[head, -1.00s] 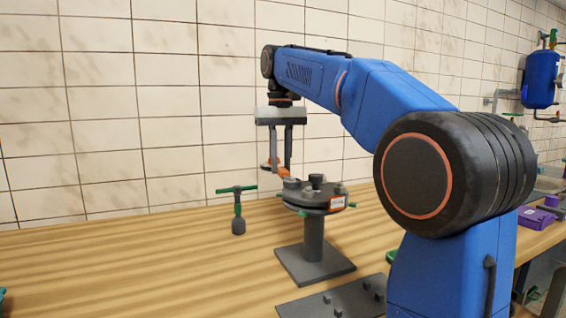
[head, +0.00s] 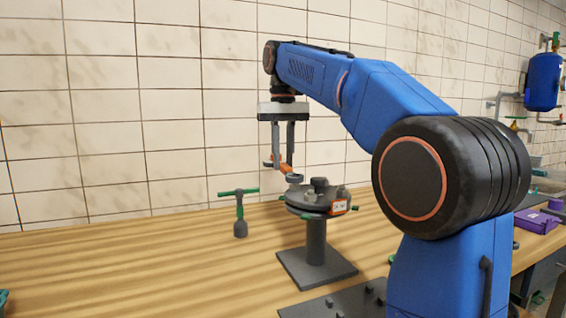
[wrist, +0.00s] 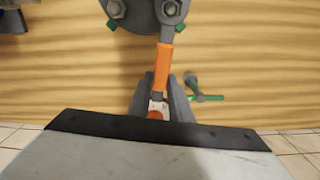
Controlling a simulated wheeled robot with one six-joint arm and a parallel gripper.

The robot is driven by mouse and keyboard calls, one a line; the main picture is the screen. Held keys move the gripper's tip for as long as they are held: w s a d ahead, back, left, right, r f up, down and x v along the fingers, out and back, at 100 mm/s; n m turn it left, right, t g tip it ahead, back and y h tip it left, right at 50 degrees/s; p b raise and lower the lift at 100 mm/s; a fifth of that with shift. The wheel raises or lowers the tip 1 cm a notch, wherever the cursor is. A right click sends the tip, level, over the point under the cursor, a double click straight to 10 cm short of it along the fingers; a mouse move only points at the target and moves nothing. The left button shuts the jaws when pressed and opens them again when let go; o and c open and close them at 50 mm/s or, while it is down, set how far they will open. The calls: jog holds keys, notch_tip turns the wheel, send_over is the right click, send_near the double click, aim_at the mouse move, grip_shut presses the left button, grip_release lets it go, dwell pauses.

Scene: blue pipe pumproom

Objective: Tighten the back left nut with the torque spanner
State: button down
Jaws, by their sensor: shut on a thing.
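My gripper (head: 283,165) is shut on the orange handle of the torque spanner (head: 286,170). The spanner reaches from the jaws to the round grey flange (head: 318,206) on its stand. In the head view its ring head is at the flange's back left edge and looks slightly above it. In the wrist view the orange handle (wrist: 164,68) runs up from the jaws (wrist: 160,95), and the grey head (wrist: 172,9) overlaps the flange edge. The back left nut is hidden at or under this head; I cannot tell if they touch. Another nut (wrist: 116,9) shows beside it.
A T-handled tool (head: 239,212) with green grips stands upright left of the flange stand. A dark plate with pegs (head: 345,302) lies in front. A purple case (head: 537,220) is at the far right. The bench's left side is mostly clear, with a tiled wall behind.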

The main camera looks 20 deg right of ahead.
jog(key=shift+r, duration=1.1)
